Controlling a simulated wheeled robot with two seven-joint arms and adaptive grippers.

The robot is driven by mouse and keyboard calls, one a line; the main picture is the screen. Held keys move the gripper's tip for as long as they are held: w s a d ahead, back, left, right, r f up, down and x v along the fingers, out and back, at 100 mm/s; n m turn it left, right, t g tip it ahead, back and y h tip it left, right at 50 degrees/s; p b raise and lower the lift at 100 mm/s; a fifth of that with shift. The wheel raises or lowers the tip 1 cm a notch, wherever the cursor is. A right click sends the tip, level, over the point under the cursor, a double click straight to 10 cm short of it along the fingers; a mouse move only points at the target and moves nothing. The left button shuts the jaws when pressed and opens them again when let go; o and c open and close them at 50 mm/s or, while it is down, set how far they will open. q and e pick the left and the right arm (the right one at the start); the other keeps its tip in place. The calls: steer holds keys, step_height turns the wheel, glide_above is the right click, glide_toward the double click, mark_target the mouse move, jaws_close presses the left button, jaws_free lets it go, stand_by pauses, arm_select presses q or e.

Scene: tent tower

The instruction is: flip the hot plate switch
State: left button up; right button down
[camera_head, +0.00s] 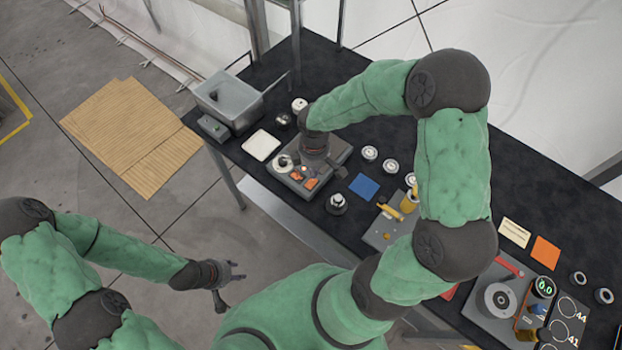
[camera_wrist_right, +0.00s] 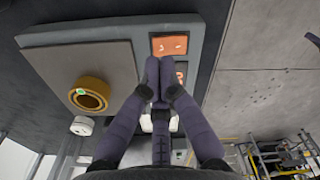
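A grey box with a square plate on top, which looks like the hot plate (camera_head: 335,153), stands near the table's front edge. In the right wrist view the hot plate (camera_wrist_right: 40,38) shows two orange displays (camera_wrist_right: 169,45) and a gold ring (camera_wrist_right: 89,96) with a green mark. A small white part (camera_wrist_right: 147,123), possibly the switch, is mostly hidden behind my fingers. My right gripper (camera_wrist_right: 159,68) is shut, its fingertips together over the panel by the lower display; contact cannot be told. My left gripper (camera_head: 231,283) is open and empty, off the table at lower left.
A grey basin (camera_head: 228,100) and a white pad (camera_head: 261,145) lie left of the hot plate. A round black-and-white item (camera_head: 337,203) and a blue square (camera_head: 364,187) are to its right. More devices, including a round-topped one (camera_head: 497,299), stand further right.

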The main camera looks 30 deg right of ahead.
steer(key=shift+r+p, duration=1.4)
steer(key=shift+r, duration=0.55)
steer(key=shift+f, duration=0.1)
